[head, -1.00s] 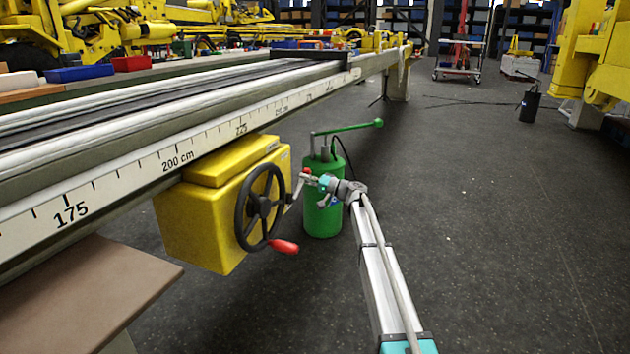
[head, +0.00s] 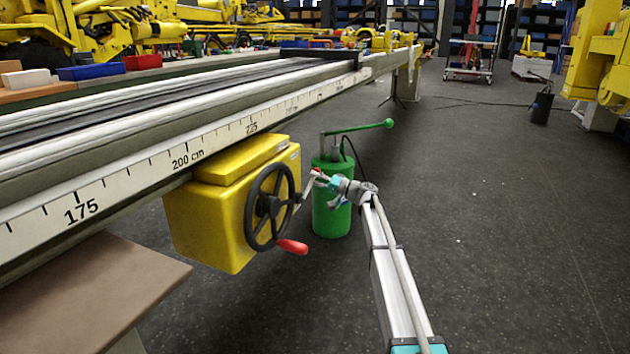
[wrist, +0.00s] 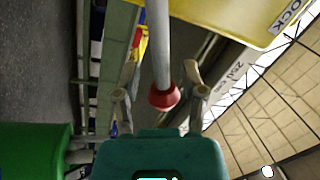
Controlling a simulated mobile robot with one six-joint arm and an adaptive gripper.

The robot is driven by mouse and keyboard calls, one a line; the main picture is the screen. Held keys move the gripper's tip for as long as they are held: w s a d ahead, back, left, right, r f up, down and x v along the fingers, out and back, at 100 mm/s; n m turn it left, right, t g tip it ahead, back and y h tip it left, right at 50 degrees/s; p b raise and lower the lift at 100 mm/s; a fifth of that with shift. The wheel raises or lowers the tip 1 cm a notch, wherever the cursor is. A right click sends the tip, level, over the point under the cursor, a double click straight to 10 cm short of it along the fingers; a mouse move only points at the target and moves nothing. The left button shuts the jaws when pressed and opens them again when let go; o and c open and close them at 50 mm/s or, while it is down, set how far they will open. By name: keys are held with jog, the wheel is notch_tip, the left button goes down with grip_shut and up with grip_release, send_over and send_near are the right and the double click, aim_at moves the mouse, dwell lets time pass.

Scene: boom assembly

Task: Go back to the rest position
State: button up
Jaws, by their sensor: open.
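My gripper (head: 318,180) is at the end of my outstretched arm, beside the yellow box (head: 215,235) under the long bench. In the wrist view my gripper (wrist: 157,100) has its two fingers apart, one on each side of a grey lever (wrist: 160,45) with a red knob (wrist: 165,97). A gap shows between the knob and the fingers; contact cannot be told for sure. In the head view the lever (head: 304,192) stands just right of the black handwheel (head: 268,206), which has a red handle (head: 292,247).
A green pump canister (head: 331,215) with a long handle stands on the floor close behind my gripper. The long bench (head: 130,185) with a centimetre scale runs along the left. A brown board (head: 85,290) is at lower left. Open dark floor (head: 490,240) lies to the right.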

jog(key=s+d+f+g+h+p, duration=0.25)
jog(key=s+h+p, duration=0.25)
jog(key=s, duration=0.9)
jog(key=s+d+f+g+h+p, duration=0.25)
jog(key=s+h+p, duration=0.3)
jog(key=s, duration=0.85)
jog(key=s+d+r+m+g+h+p, duration=0.1)
jog(key=s+d+h+p, duration=0.5)
jog(key=s, duration=0.5)
jog(key=s+d+r+h+p, duration=0.2)
jog(key=s+d+h+p, duration=0.1)
jog(key=s+d, duration=0.65)
notch_tip(320, 180, up, 37)
jog(key=s+a+p, duration=0.1)
jog(key=p, duration=3.6)
jog(key=shift+a+f, duration=0.2)
jog(key=shift+a, duration=0.05)
jog(key=shift+y, duration=0.25)
jog(key=shift+a, duration=0.1)
